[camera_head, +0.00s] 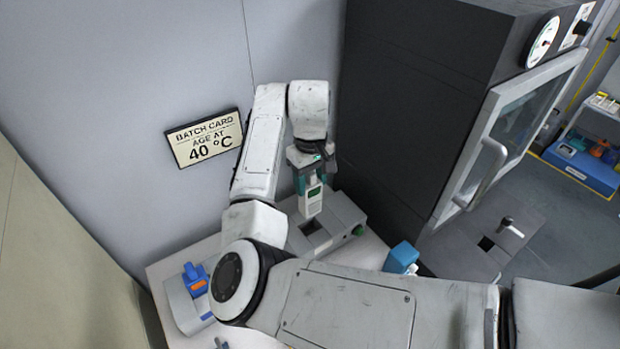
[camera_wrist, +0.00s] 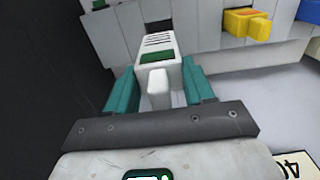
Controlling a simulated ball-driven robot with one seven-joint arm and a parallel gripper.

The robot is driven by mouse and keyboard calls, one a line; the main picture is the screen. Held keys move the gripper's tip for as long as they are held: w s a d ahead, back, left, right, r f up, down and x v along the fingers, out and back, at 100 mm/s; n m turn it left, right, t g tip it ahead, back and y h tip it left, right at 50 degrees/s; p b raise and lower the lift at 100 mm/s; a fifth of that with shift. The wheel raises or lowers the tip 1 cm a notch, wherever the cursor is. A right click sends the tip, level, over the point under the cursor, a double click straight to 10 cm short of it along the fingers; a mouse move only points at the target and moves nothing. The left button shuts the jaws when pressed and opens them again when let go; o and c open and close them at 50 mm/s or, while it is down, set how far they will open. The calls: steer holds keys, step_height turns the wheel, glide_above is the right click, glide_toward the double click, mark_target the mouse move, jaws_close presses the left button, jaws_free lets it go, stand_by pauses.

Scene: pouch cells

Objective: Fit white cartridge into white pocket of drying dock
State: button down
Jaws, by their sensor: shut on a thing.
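The white cartridge (camera_head: 312,201), with a dark green panel on its face, is held upright in my gripper (camera_head: 313,184) in the head view. My gripper's teal fingers are shut on its sides. The wrist view shows the cartridge (camera_wrist: 157,62) between the teal fingers (camera_wrist: 162,88), its slotted end pointing away from the wrist. The grey drying dock (camera_head: 346,216) stands below on the white table, with a dark pocket opening (camera_head: 309,228) just under the cartridge. I cannot tell whether the cartridge's lower end is above the opening or slightly in it. The pocket's colour mark is not clear.
A blue and orange cartridge (camera_head: 196,279) sits in a holder at the table's left. A blue block (camera_head: 401,257) stands at the right. A dark oven (camera_head: 423,84) rises close beside my gripper. A batch card (camera_head: 204,138) reading 40 °C hangs on the wall.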

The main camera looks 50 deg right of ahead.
mark_target(311, 211)
steer(key=shift+f+b, duration=1)
steer(key=shift+f, duration=1.7)
steer(key=shift+p, duration=1.2)
steer(key=shift+f+b, duration=1.1)
steer(key=shift+f, duration=1.95)
steer(key=shift+c, duration=1.7)
jaws_free()
step_height(311, 211, up, 11)
steer(key=shift+f+b, duration=0.1)
steer(key=shift+b, duration=0.5)
